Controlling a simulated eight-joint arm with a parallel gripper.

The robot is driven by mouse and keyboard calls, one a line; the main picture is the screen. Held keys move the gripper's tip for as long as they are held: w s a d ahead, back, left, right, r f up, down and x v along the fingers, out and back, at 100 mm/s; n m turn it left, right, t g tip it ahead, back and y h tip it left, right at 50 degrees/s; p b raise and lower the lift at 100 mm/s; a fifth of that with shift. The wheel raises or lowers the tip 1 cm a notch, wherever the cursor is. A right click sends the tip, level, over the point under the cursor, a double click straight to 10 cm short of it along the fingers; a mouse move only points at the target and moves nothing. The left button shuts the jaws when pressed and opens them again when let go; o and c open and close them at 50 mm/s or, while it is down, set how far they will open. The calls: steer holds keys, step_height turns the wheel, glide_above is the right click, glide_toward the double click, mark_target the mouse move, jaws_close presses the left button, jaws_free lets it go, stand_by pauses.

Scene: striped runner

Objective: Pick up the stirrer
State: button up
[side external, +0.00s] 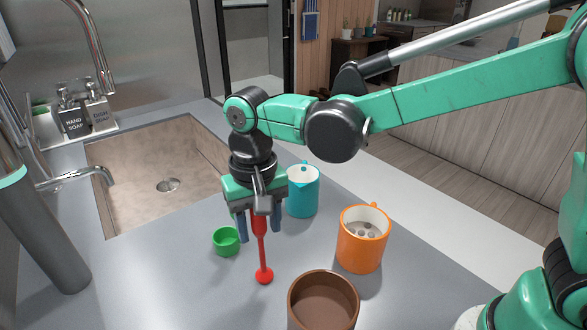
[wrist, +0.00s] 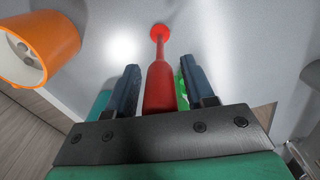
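The red stirrer (side external: 263,250) stands upright on the grey counter, with its round end (side external: 264,275) at the bottom. My gripper (side external: 259,228) points down over it, with its two blue fingers on either side of the stirrer's thick upper part. In the wrist view the stirrer (wrist: 160,88) lies between the fingertips of my gripper (wrist: 161,82). A gap shows between the stirrer and each finger, so the gripper is open around it. The stirrer's top end is hidden by the gripper body.
A green cup (side external: 226,243) sits close left of the stirrer. An orange mug (side external: 361,242) and a brown container (side external: 323,302) stand to the right and front. The sink (side external: 130,205) lies at the left.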

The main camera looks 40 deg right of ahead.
jaws_close()
